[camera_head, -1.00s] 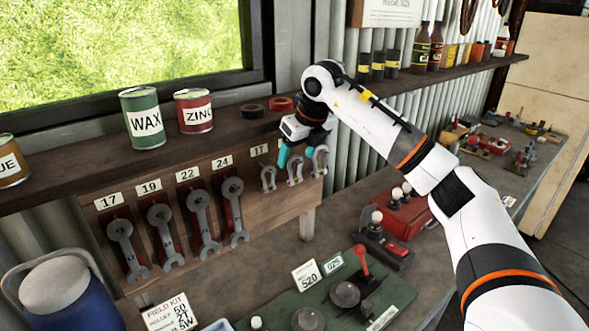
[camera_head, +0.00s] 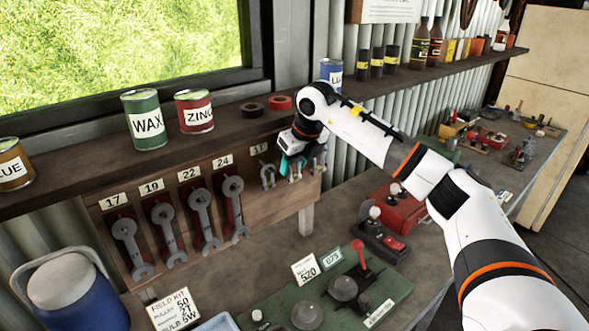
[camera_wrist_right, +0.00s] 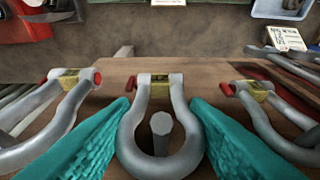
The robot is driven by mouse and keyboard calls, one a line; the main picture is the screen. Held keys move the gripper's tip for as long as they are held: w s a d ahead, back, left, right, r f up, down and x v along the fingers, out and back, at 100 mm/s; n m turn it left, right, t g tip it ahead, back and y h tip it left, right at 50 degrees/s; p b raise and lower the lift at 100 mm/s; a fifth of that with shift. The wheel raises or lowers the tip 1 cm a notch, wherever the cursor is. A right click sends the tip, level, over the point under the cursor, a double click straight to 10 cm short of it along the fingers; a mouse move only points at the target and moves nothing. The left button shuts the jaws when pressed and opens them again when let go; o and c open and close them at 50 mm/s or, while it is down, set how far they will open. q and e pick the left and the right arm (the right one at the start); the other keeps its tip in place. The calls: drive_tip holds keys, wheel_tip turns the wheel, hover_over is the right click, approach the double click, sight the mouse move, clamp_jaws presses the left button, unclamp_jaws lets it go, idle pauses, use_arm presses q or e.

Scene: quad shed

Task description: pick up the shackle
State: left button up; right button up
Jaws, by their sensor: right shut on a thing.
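Three grey shackles hang side by side on the wooden rack, seen at the left (camera_head: 268,177), in the middle and at the right (camera_head: 319,162). My right gripper (camera_head: 291,167) is at the middle one, its teal fingers shut on it. In the right wrist view the middle shackle (camera_wrist_right: 160,166) lies between the two fingers, its bow around a grey peg (camera_wrist_right: 161,126) and a yellow band on its pin. The neighbouring shackles show at the left (camera_wrist_right: 58,108) and right (camera_wrist_right: 262,112). My left gripper is not in view.
Several wrenches (camera_head: 202,216) hang on the rack left of the shackles. Above, the shelf (camera_head: 235,120) carries a WAX can (camera_head: 144,119), a ZINC can (camera_head: 194,111) and tape rolls. A red box (camera_head: 401,208) and a green board (camera_head: 385,290) are on the bench below.

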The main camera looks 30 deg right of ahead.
drive_tip(key=shift+r, duration=0.15)
drive_tip(key=shift+r+b, duration=0.6)
drive_tip(key=shift+b, duration=0.05)
drive_tip(key=shift+b+v, duration=0.85)
drive_tip(key=shift+v, duration=0.05)
drive_tip(key=s+d+r+b, duration=0.1)
drive_tip(key=s+b, duration=0.8)
drive_tip(key=s, duration=1.6)
drive_tip(key=shift+d+r, duration=0.4)
drive_tip(key=shift+d, duration=0.1)
